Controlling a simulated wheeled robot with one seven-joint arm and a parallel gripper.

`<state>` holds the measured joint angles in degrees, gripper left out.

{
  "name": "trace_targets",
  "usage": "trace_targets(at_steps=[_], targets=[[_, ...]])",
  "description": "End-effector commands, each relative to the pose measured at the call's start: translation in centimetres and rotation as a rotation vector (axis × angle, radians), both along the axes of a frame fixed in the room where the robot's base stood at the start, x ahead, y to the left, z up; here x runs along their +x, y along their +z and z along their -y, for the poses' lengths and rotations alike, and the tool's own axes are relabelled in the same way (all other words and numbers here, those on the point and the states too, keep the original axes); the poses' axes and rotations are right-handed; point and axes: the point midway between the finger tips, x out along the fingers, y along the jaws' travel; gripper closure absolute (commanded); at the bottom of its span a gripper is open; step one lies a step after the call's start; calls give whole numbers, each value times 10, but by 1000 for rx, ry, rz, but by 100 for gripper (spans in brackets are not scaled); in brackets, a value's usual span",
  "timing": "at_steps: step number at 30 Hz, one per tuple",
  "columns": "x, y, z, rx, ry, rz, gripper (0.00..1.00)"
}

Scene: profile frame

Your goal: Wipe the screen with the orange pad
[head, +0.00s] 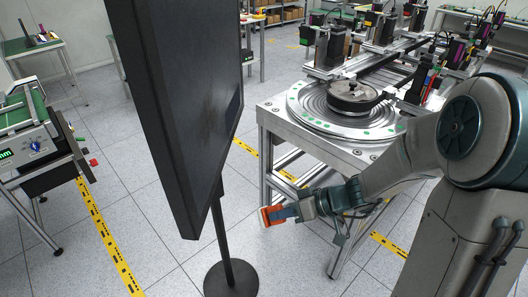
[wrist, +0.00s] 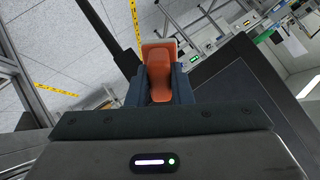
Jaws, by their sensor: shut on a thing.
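The screen (head: 190,95) is a tall dark panel on a black pole with a round base (head: 231,279); I see it at a steep angle left of centre in the head view. Its dark panel (wrist: 245,85) also shows at the right in the wrist view. My gripper (head: 283,213) is low, to the right of the pole, and shut on the orange pad (head: 268,216). In the wrist view the pad (wrist: 160,68) sits between the two fingers. In the head view a gap of floor shows between pad and pole; the pad appears apart from the screen.
A metal workbench (head: 278,113) with a round turntable (head: 300,108) stands behind my arm on the right. A conveyor machine (head: 30,135) stands at the far left. Tiled floor with yellow-black tape (head: 112,245) is open around the pole.

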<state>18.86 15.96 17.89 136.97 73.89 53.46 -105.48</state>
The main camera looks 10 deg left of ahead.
Motion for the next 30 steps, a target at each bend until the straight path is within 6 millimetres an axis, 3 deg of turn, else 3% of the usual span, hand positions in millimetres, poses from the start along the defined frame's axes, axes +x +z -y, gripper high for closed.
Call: trace_targets(at_steps=[4, 9, 12, 17, 30], targets=[[1, 56, -26, 245, 134, 16, 98], [6, 124, -45, 483, 169, 22, 98], [10, 148, -47, 555, 142, 30, 98], [13, 164, -51, 598, 116, 38, 98], [12, 165, -91, 599, 117, 36, 98]])
